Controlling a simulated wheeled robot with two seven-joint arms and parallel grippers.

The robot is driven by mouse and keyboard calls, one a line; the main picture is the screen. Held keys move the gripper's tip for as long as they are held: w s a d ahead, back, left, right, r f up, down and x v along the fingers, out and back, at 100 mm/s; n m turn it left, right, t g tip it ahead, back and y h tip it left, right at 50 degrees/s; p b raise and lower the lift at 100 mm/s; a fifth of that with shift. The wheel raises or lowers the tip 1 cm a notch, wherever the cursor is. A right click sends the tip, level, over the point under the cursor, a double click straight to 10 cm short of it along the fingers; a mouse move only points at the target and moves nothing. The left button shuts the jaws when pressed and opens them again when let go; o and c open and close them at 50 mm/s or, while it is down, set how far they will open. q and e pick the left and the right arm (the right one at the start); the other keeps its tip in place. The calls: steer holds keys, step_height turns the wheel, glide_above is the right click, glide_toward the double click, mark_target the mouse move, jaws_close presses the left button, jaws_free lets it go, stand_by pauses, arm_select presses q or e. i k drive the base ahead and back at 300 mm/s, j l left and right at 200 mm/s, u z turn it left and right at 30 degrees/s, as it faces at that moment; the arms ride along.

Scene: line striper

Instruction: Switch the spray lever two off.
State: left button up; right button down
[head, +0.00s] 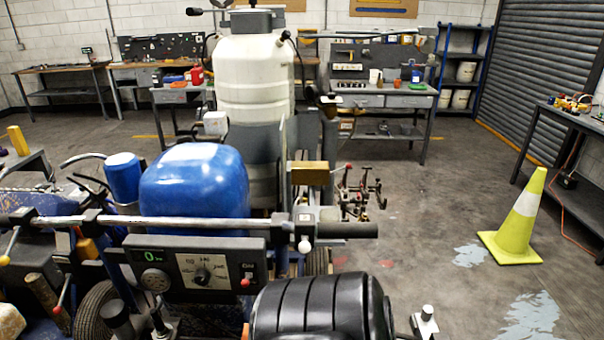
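The line striper fills the left and middle of the head view, with a grey control panel (200,268) carrying a dial (202,276), a green display and a red knob (245,283). Neither of my grippers is in view.
A blue tank (196,185), a white tank (250,80) and a black ribbed seat-like part (320,305) crowd the striper. A yellow-green cone (522,215) stands on the floor at right. Workbenches (385,95) line the back. The floor between striper and cone is clear.

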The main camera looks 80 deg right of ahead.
mark_target(305, 247)
steer(key=z, duration=2.5)
steer(key=k+l, duration=0.1)
steer(key=l, duration=0.25)
steer(key=k+l, duration=0.15)
steer(key=l, duration=0.2)
